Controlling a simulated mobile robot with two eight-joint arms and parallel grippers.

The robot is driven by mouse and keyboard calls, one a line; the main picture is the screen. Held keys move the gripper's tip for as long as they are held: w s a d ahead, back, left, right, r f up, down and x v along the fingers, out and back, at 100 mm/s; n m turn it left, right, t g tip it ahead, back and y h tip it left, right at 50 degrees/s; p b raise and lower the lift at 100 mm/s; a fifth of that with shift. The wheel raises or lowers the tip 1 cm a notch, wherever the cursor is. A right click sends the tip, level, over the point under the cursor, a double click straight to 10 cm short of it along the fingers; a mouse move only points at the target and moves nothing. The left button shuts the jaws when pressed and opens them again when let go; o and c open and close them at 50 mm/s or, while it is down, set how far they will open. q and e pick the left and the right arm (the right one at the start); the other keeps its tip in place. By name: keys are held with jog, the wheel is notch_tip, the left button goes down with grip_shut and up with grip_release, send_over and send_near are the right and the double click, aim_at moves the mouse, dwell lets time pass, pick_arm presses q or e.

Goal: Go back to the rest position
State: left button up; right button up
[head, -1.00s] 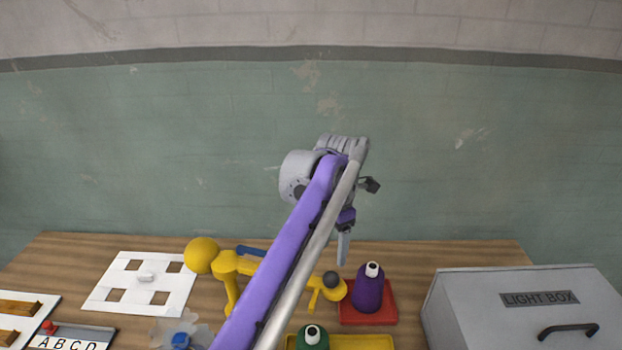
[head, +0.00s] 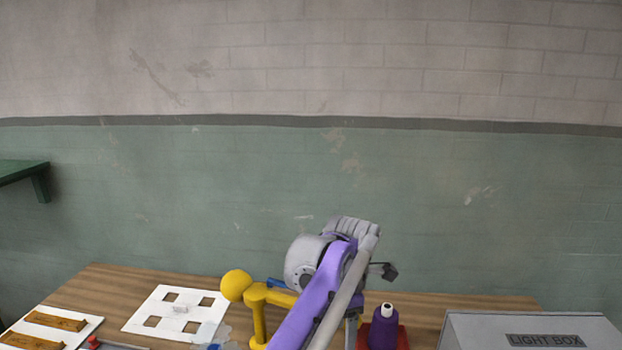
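One of my arms rises from the bottom edge, leaning from lower left to upper right, with a purple and grey link. I take it as my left arm. Its gripper (head: 352,328) hangs below the wrist, partly hidden behind the arm link, and I cannot tell if it is open or shut. It appears just left of a purple bottle (head: 383,330) with a white cap, and no object shows in it. My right gripper is not in view.
A green shelf (head: 25,171) is on the left wall.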

pick_arm(q)
jog(key=s+a+f+m+t, duration=0.1)
jog(key=s+a+f+m, duration=0.1)
jog(key=a+m, duration=0.45)
jog(key=s+a+f+m+t, duration=0.4)
jog(key=s+a+f+m, duration=1)
jog(key=s+a, duration=0.4)
jog(key=shift+f, duration=0.15)
dwell(0.5)
